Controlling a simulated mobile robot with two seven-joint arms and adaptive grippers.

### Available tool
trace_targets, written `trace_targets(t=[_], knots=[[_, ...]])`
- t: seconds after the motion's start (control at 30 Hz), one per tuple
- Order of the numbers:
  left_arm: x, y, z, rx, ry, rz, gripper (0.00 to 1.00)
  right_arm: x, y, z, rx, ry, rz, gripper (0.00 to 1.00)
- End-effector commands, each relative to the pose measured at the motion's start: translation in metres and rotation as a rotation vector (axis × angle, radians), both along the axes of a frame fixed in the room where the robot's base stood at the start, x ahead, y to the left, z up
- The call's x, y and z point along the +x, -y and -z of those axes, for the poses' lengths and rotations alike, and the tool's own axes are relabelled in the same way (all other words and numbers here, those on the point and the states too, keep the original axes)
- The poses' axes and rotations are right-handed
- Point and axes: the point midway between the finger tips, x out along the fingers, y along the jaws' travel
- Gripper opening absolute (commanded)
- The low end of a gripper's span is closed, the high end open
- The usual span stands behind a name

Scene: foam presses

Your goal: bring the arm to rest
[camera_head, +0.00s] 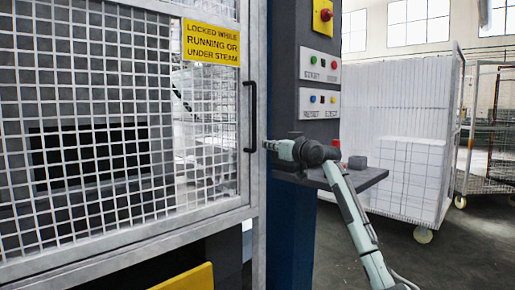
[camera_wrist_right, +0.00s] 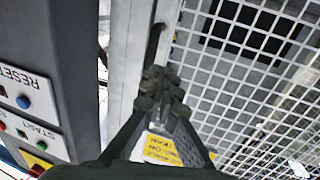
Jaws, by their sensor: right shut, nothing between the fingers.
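My right gripper (camera_head: 270,146) is at the middle of the head view, its arm coming up from the lower right. Its fingers are shut with nothing between them and point left, towards the black handle (camera_head: 252,115) of the mesh door (camera_head: 95,110). In the head view the fingertips appear just right of the handle's lower end. In the wrist view the shut fingertips (camera_wrist_right: 160,88) appear close to the dark handle (camera_wrist_right: 153,45); I cannot tell whether they touch. My left gripper is not in view.
The door bears a yellow warning sign (camera_head: 212,43). A dark column with button panels (camera_head: 321,103) stands behind my gripper, with a grey shelf (camera_head: 365,180) at its side. A cart of white foam blocks (camera_head: 405,130) stands on the right. Floor shows at lower right.

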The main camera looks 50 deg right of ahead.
Motion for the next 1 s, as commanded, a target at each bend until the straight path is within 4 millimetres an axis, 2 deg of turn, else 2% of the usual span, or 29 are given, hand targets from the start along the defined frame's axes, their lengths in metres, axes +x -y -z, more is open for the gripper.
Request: trace_targets(t=[0.33, 0.4, 0.47, 0.57, 0.7, 0.77, 0.8, 0.87, 0.9, 0.97, 1.0], knots=[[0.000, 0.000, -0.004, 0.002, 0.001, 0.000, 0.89, -0.006, -0.001, 0.001, 0.000, -0.002, 0.000, 0.00], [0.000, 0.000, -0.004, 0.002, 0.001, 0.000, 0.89, -0.003, -0.004, 0.010, 0.002, -0.019, -0.002, 0.00], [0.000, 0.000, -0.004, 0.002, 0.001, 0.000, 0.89, 0.003, -0.009, 0.027, 0.005, -0.051, -0.007, 0.00], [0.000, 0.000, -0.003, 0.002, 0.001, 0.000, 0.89, 0.016, -0.025, 0.078, 0.012, -0.143, -0.019, 0.00], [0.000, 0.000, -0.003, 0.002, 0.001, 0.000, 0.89, 0.029, -0.062, 0.176, 0.018, -0.321, -0.043, 0.00], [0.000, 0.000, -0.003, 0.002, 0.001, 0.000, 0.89, 0.030, -0.081, 0.219, 0.021, -0.400, -0.056, 0.00], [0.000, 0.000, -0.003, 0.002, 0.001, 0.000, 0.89, 0.029, -0.094, 0.246, 0.021, -0.450, -0.064, 0.00], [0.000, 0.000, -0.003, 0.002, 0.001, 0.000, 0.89, 0.025, -0.114, 0.288, 0.022, -0.526, -0.080, 0.00], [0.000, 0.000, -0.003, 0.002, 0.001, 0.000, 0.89, 0.021, -0.129, 0.315, 0.022, -0.576, -0.089, 0.00], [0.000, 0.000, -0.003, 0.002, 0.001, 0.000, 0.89, 0.012, -0.152, 0.354, 0.025, -0.648, -0.105, 0.00], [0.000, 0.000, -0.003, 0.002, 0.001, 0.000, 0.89, 0.004, -0.168, 0.380, 0.025, -0.697, -0.117, 0.00]])
